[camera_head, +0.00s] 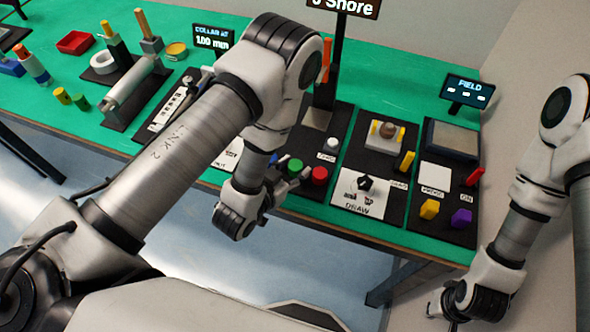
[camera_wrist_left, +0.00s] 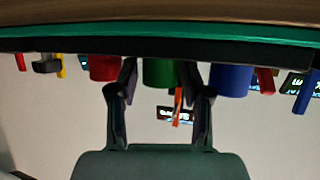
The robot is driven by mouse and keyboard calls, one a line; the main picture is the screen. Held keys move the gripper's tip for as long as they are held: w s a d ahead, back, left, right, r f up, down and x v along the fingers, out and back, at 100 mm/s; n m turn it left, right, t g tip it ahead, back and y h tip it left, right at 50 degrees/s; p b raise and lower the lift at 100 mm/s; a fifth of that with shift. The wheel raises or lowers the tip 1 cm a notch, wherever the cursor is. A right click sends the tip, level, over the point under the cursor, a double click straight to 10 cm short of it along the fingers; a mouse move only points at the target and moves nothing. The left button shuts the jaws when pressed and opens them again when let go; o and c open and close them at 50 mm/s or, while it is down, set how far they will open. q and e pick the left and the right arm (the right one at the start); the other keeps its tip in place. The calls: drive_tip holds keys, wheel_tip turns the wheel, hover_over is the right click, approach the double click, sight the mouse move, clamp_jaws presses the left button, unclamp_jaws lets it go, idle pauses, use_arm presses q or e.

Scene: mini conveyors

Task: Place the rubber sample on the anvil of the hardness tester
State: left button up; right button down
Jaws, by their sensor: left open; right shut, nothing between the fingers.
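The hardness tester has a tall black post (camera_head: 322,85) with a "0 Shore" display (camera_head: 346,6), an orange handle (camera_head: 326,60) and a grey plate (camera_head: 316,118) at its foot. Short red (camera_head: 319,175) and green (camera_head: 294,166) cylinders stand near the table's front edge. The upside-down wrist view shows red (camera_wrist_left: 103,68), green (camera_wrist_left: 158,72) and blue (camera_wrist_left: 230,80) cylinders. Which is the rubber sample I cannot tell. My left gripper (camera_head: 297,181) is open and empty in front of them, its fingers (camera_wrist_left: 160,92) on either side of the green one in view. My right gripper (camera_head: 432,309) is shut, off the table.
A white DRAW panel (camera_head: 361,196) with a black piece lies right of the cylinders. Yellow (camera_head: 429,209) and purple (camera_head: 461,218) blocks stand further right. A small white cylinder (camera_head: 332,144) stands behind the red one. My left arm hides part of the table.

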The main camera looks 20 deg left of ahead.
use_arm(q)
drive_tip(key=shift+w+d+f, duration=0.15)
drive_tip(key=shift+w+f, duration=0.15)
drive_tip(key=shift+w, duration=0.25)
drive_tip(key=shift+s+r, duration=0.1)
drive_tip(key=shift+s, duration=0.1)
drive_tip(key=c, duration=0.8)
clamp_jaws()
drive_tip(key=shift+w, duration=0.1)
